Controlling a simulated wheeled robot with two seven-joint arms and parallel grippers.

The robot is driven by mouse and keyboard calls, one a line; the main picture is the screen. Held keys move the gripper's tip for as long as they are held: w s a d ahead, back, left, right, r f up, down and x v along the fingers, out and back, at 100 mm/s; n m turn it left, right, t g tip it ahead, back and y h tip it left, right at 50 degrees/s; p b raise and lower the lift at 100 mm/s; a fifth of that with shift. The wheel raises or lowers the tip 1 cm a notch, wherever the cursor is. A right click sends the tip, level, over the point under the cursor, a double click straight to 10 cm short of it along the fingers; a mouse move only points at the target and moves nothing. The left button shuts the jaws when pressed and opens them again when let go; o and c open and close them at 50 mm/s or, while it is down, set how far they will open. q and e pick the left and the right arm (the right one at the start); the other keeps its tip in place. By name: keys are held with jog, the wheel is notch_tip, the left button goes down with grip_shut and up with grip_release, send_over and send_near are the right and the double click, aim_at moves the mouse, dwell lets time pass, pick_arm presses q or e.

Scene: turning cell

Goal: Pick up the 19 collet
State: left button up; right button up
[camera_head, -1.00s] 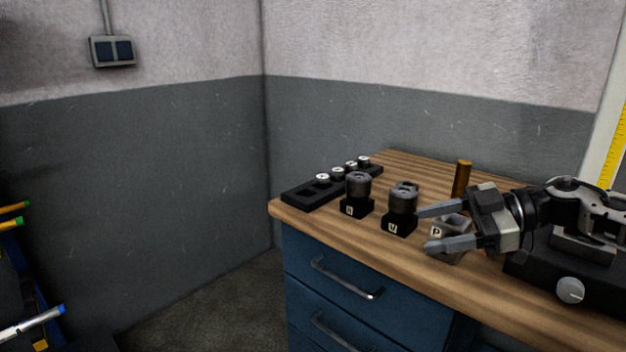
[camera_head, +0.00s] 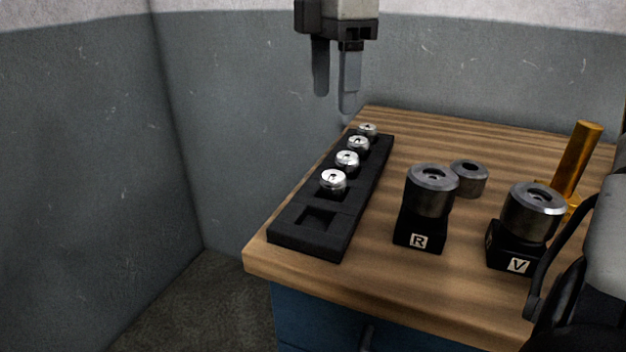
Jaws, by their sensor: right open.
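Several small silver collets stand in a row in a black rack (camera_head: 292,240) at the left of the bench: a front one (camera_head: 333,181), a second (camera_head: 347,161), a third (camera_head: 358,144) and a far one (camera_head: 368,131). Their size marks are too small to read, so I cannot tell which is the 19 collet. My right gripper (camera_head: 335,103) hangs fingers down at the top of the head view, above the rack's far end. It is open, with nothing between its fingers, and apart from the collets. My left gripper is out of view.
The rack's nearest pocket is empty. Right of it, dark holders marked R (camera_head: 420,240) and V (camera_head: 517,263) carry grey cylindrical parts. A loose grey ring (camera_head: 468,178) and a brass-coloured rod (camera_head: 575,165) are behind. The wooden bench (camera_head: 300,280) ends left of the rack.

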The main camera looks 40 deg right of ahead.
jog(key=b, duration=0.1)
send_over(334, 176)
notch_tip(334, 176, down, 8)
jog(key=shift+a+f, duration=0.1)
jog(key=shift+a, duration=0.05)
jog(key=f, duration=0.5)
jog(key=shift+d+f, duration=0.2)
jog(key=shift+f, duration=0.25)
